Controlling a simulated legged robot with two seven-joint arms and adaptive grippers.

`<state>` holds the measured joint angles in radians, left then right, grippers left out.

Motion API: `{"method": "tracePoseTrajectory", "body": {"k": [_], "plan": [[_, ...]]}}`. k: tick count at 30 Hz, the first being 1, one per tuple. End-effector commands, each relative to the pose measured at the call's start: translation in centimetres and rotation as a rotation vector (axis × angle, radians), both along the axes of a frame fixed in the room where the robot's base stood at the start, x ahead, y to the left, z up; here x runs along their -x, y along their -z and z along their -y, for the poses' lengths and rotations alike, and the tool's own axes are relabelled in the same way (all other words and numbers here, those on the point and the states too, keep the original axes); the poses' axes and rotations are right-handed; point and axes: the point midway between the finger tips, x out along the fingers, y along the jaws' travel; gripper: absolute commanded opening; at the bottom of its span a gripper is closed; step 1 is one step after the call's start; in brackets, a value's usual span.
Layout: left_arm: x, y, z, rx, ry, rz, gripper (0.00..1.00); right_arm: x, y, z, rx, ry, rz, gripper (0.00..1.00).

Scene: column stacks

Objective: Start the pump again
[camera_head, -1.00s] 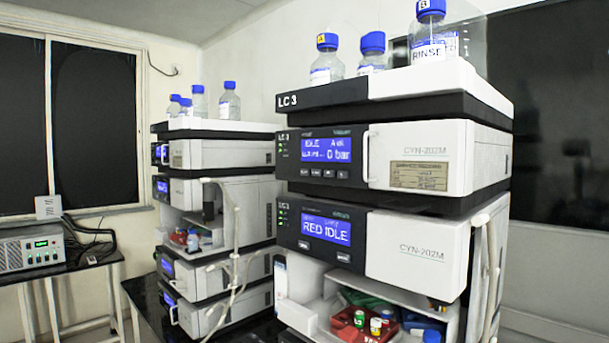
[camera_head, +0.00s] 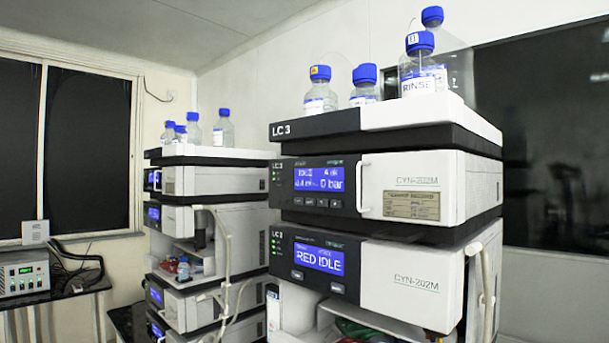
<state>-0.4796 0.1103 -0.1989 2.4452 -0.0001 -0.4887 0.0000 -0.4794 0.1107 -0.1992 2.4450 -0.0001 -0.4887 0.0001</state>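The near column stack, marked LC 3, stands right of centre. Its upper module (camera_head: 425,185) has a blue display (camera_head: 318,179) that reads IDLE and 0 bar, with a row of small buttons (camera_head: 318,202) below it. The module under it (camera_head: 402,277) has a blue display (camera_head: 319,257) reading RED IDLE, with a button (camera_head: 338,288) at its lower right. Which module is the pump is not labelled legibly. Neither of my grippers is in view.
Blue-capped bottles, one labelled RINSE (camera_head: 418,84), stand on top of the near stack. A second stack (camera_head: 215,182) stands behind to the left. A grey instrument (camera_head: 24,277) sits on a side table. Pale tubing (camera_head: 226,250) hangs between the stacks.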

Motion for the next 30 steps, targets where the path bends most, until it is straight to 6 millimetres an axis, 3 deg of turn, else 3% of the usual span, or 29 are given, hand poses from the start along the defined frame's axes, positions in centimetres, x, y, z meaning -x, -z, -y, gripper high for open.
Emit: {"method": "tracePoseTrajectory", "body": {"k": [1,2,9,30], "plan": [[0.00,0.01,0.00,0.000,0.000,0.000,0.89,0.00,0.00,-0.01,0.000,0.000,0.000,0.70],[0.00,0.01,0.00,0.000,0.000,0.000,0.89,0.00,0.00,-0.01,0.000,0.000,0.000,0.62],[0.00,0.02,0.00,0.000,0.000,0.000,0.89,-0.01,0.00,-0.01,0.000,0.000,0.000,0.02],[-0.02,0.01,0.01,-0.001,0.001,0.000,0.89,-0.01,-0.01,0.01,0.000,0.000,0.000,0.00]]}}
